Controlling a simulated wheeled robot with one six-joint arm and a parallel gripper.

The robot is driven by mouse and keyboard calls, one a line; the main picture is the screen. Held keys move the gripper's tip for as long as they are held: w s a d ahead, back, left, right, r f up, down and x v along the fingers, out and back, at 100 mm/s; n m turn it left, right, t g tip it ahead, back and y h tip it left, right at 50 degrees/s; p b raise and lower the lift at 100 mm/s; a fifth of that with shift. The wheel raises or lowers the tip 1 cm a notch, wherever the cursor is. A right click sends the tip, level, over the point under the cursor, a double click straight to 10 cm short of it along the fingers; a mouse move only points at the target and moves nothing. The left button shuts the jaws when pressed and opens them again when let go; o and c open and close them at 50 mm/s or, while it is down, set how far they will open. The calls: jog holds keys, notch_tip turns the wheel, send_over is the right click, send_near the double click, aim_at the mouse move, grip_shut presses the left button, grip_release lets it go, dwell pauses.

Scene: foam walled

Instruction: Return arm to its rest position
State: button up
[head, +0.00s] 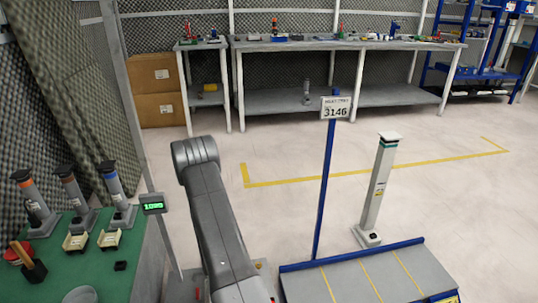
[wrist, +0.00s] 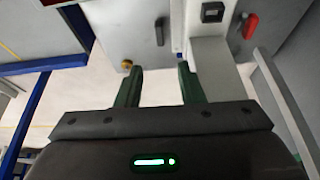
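My arm (head: 222,225) stretches up and forward from the bottom of the head view, its upper end bent over near the middle left. My gripper does not show in the head view. In the wrist view, my gripper (wrist: 158,82) shows two dark green fingers that stand apart with nothing between them. Beyond the fingertips is a pale floor and grey surfaces.
A green-topped table (head: 90,258) with several upright tools stands at left, beside a small display (head: 153,204) on a post. A blue-edged platform (head: 365,275) with a sign post (head: 325,180) and a white column (head: 378,190) is at right. Workbenches (head: 345,45) line the back. Open floor lies between.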

jog(key=b+x, duration=0.5)
jog(key=x, duration=0.9)
jog(key=shift+f, duration=0.15)
jog(key=shift+d+r+n+y+b, duration=0.1)
jog(key=shift+n+y+b, duration=0.2)
jog(key=shift+n, duration=0.35)
jog(key=shift+d+r+n+y+b, duration=0.1)
jog(key=shift+n+y+b, duration=0.15)
jog(key=shift+n, duration=0.4)
jog(key=shift+n+g+y, duration=0.25)
jog(key=shift+n+g, duration=0.15)
jog(key=shift+n, duration=0.4)
jog(key=shift+w+n+g+y, duration=0.15)
jog(key=shift+n+g+y, duration=0.3)
jog(key=shift+n, duration=1.55)
jog(key=shift+r, duration=0.15)
